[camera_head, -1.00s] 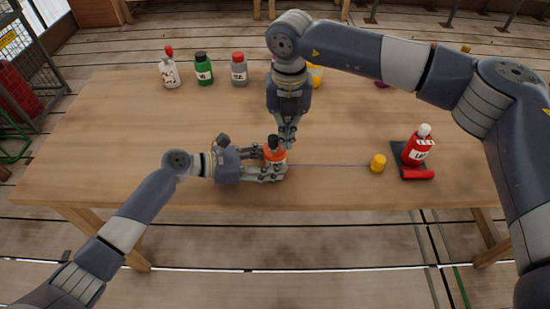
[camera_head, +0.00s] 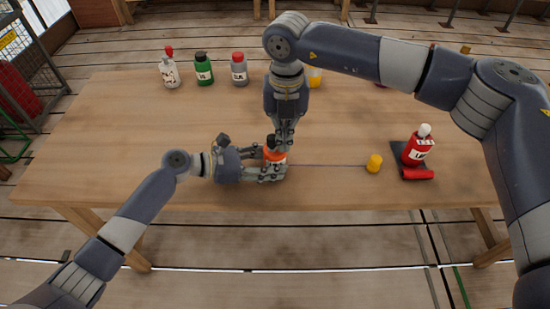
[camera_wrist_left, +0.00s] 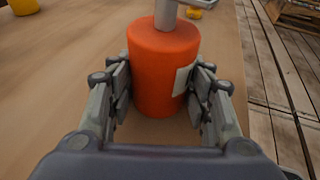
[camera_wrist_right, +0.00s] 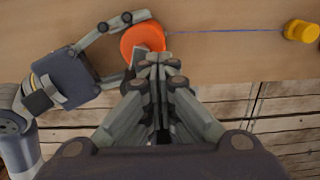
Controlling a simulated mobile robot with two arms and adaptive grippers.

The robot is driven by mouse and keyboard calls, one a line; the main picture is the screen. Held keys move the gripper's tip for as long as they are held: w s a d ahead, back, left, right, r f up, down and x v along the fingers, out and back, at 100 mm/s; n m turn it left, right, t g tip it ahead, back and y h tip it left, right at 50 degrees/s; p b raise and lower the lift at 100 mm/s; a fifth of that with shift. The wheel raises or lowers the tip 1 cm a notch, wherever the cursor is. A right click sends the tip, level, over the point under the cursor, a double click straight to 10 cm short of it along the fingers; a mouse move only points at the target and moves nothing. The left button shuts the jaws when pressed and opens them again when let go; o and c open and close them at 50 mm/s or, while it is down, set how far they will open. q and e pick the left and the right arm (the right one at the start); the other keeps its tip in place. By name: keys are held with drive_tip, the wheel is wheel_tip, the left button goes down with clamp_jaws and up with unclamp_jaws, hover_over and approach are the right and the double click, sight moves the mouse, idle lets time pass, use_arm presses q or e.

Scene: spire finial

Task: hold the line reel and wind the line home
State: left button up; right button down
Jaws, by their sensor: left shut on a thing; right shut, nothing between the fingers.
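The orange-red line reel (camera_head: 276,157) stands upright near the table's front. My left gripper (camera_wrist_left: 160,85) is shut around its sides; the reel (camera_wrist_left: 163,65) also shows between its fingers in the left wrist view. A thin blue line (camera_wrist_right: 225,31) runs from the reel to a yellow cylinder (camera_head: 374,163) on the right. My right gripper (camera_head: 281,144) points down with its fingers closed and empty, over the reel's top beside a dark knob (camera_head: 270,141). In the right wrist view its fingertips overlap the reel's edge; whether they touch the crank is unclear.
White (camera_head: 170,73), green (camera_head: 204,72) and grey (camera_head: 239,72) bottles stand at the back left. A yellow item (camera_head: 315,76) is partly hidden behind my right arm. The table's left middle is clear.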

drive_tip(key=shift+s+a, duration=0.45)
drive_tip(key=shift+a, duration=0.2)
idle(0.7)
drive_tip(key=shift+s, duration=0.2)
wheel_tip(320, 180, up, 7)
idle(0.8)
drive_tip(key=shift+w+d, duration=0.1)
drive_tip(key=shift+w+d+f, duration=0.15)
drive_tip(key=shift+d+f, duration=0.2)
drive_tip(key=shift+f, duration=0.25)
drive_tip(key=shift+w+d+f, duration=0.1)
drive_tip(key=shift+d+f, duration=0.2)
drive_tip(key=shift+f, duration=0.35)
drive_tip(key=shift+w+d+f, duration=0.15)
drive_tip(key=shift+d+f, duration=0.2)
drive_tip(key=shift+f, duration=0.25)
drive_tip(key=shift+f, duration=0.15)
idle(0.8)
drive_tip(key=shift+f, duration=1.35)
